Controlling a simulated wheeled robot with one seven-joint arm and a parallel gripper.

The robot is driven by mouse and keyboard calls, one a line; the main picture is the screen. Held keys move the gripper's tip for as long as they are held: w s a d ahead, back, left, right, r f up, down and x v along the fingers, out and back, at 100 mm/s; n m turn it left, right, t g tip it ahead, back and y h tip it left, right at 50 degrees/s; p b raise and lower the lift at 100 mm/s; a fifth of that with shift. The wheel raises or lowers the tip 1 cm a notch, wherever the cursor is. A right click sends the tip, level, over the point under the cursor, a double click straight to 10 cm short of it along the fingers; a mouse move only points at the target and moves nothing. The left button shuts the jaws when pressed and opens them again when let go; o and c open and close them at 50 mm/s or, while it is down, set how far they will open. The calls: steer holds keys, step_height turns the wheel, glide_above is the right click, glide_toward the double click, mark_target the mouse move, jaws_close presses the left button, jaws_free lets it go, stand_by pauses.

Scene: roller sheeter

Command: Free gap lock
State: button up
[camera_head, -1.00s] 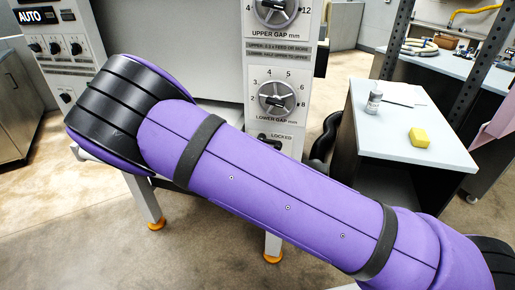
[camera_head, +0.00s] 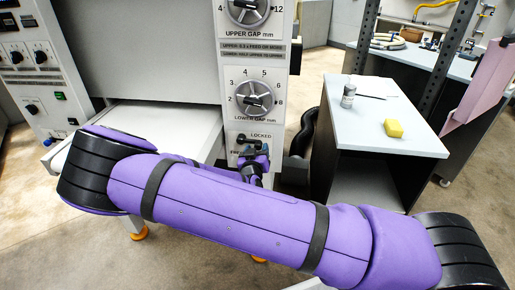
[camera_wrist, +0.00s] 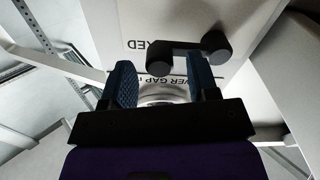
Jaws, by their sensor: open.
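The gap lock is a small black lever (camera_wrist: 187,52) on a pale panel, below the lower gap dial (camera_head: 254,97). In the wrist view it has a round pivot at right and a knob at left. The knob is close to the space between my gripper's (camera_wrist: 160,66) blue fingertips; I cannot tell whether they touch it. My gripper is open, with the fingers on either side of the knob. In the head view my gripper (camera_head: 252,152) is at the lock panel, just below the "LOCKED" label (camera_head: 260,135). It partly covers the lower label.
The upper gap dial (camera_head: 248,10) is above on the same column. A control panel (camera_head: 35,75) stands at left. My arm crosses the foreground.

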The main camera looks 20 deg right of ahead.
steer(key=shift+x, duration=0.9)
jaws_close()
